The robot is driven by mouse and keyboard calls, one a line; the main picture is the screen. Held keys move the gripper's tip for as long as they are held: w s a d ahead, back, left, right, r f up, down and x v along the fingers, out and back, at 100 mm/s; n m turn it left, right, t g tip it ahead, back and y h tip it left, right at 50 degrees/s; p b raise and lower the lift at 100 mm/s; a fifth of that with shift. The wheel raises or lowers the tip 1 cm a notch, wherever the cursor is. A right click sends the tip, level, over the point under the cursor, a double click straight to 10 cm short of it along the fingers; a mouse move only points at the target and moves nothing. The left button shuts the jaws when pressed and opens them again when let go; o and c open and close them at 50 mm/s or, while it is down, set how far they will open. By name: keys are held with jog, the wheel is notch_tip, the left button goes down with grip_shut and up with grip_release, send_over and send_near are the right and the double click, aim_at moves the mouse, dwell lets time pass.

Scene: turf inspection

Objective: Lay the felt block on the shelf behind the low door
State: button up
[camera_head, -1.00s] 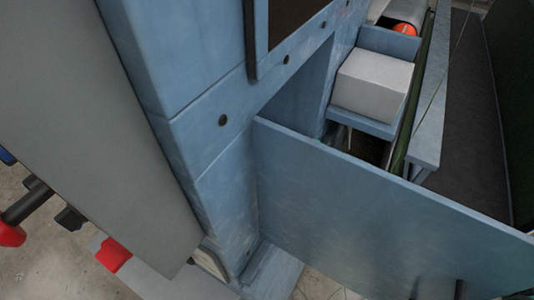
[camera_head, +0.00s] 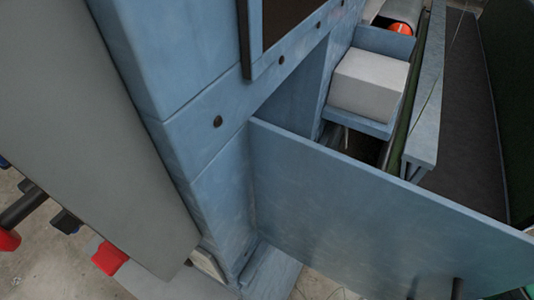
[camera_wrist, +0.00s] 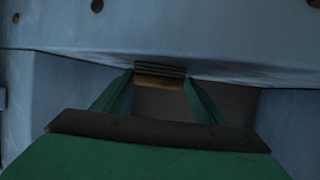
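In the wrist view, my gripper (camera_wrist: 159,84) has two green fingers reaching forward. Between their tips is a small block with dark ridged layers and a tan face, which looks like the felt block (camera_wrist: 158,82); both tips appear to touch it. It is just below a blue cabinet edge, before a dark opening. In the head view, the low door (camera_head: 370,210) is a blue panel standing open from the blue cabinet (camera_head: 190,60). The shelf behind it cannot be made out. My gripper and the felt block do not show in the head view.
A white box (camera_head: 370,85) sits on a blue ledge beyond the door. An orange round thing (camera_head: 400,29) lies farther back. A grey-blue rail (camera_head: 426,100) runs along the right. Red-ended items (camera_head: 110,258) are at the lower left. The open door leaves limited room beside the cabinet.

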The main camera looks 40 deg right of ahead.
jog(key=shift+s+d+r, duration=0.2)
jog(key=shift+s+d, duration=0.2)
jog(key=v, duration=1.1)
jog(key=shift+s+a+r, duration=0.15)
jog(key=shift+s+r, duration=0.05)
jog(key=shift+w, duration=0.1)
jog(key=shift+s, duration=0.2)
